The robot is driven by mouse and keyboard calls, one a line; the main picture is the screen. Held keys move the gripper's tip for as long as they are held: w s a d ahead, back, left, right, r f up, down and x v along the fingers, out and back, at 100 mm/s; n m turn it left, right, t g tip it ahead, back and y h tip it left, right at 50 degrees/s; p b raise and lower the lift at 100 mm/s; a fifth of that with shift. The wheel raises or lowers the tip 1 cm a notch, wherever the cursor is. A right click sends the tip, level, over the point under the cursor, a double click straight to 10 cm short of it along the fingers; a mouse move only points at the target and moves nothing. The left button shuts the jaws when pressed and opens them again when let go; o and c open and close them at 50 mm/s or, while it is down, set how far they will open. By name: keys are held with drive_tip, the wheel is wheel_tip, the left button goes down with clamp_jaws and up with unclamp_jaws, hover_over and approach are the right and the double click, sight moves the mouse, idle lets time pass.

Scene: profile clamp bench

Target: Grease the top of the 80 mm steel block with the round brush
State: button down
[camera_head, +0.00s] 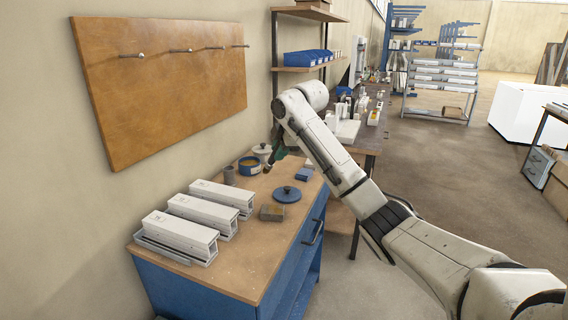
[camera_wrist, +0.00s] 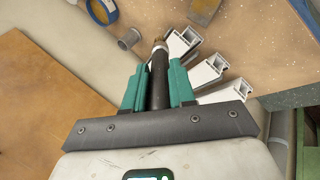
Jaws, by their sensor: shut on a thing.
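My gripper (camera_wrist: 160,85) is shut on the round brush (camera_wrist: 158,80), with its dark handle between the green fingers and its bristle end pointing away from the palm. In the head view my gripper (camera_head: 274,153) is above the back of the bench, and the brush tip (camera_head: 268,166) hangs near the blue tin. A grey-brown block (camera_head: 271,212), likely the steel block, lies flat on the bench in front; it also shows at the top of the wrist view (camera_wrist: 203,9). The brush is apart from it. The block's size cannot be read.
A blue tin with tan contents (camera_head: 249,166), a grey cup (camera_head: 229,175) and a white pot (camera_head: 262,151) stand at the back. A blue lid (camera_head: 286,194) and a small blue block (camera_head: 305,174) lie to the right. White profiles (camera_head: 180,234) fill the left side.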

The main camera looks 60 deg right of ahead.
wheel_tip(320, 180, down, 5)
drive_tip(key=b, duration=0.4)
idle(0.3)
